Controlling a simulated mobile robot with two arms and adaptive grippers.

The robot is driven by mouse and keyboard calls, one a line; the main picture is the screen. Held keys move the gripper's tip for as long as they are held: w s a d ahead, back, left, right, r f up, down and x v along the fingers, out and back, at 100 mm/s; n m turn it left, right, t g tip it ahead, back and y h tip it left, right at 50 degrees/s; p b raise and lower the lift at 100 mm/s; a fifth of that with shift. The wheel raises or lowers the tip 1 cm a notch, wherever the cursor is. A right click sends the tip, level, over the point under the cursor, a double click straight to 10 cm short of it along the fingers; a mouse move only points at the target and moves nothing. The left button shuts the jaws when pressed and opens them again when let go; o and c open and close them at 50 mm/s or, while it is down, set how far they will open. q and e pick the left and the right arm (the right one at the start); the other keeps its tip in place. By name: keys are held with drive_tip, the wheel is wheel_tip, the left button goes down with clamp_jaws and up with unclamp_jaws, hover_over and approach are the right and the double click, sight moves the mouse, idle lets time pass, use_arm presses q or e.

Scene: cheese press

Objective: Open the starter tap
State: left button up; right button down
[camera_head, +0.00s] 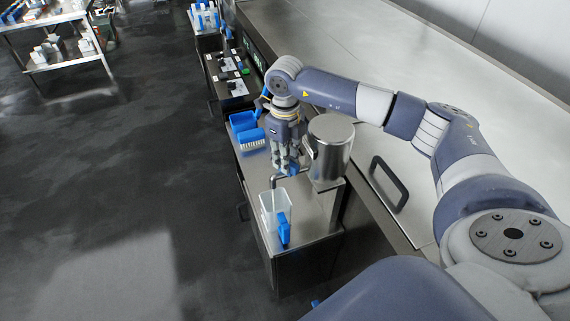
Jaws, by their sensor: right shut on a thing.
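A steel cylindrical vessel (334,148) stands on the steel bench in the middle of the view. The starter tap (279,181) is on its left side, with a thin bent spout pointing down over a clear plastic jug (270,203). My right gripper (287,168) reaches down from above, just left of the vessel. Its fingers are shut on the tap's handle, a small blue part showing at the fingertips. The fingers hide most of the handle, so its angle is hard to read. I see no stream from the spout. My left gripper is not in view.
The jug has a blue handle (283,230) facing front. Blue bins and a brush (248,136) sit behind the gripper. The dark floor at left is open.

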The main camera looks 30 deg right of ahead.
drive_tip(key=n+b, duration=0.2)
drive_tip(key=shift+f+n, duration=0.15)
drive_tip(key=shift+n, duration=0.25)
drive_tip(key=n+b, duration=0.2)
drive_tip(key=n, duration=0.1)
drive_tip(key=shift+n, duration=0.3)
drive_tip(key=n+b, duration=0.2)
drive_tip(key=n, duration=0.1)
drive_tip(key=shift+r+n+b, duration=0.25)
drive_tip(key=shift+n+b, duration=0.25)
drive_tip(key=shift+n, duration=0.5)
drive_tip(key=shift+r, duration=0.1)
drive_tip(key=c, duration=1.5)
unclamp_jaws()
drive_tip(key=shift+d, duration=0.1)
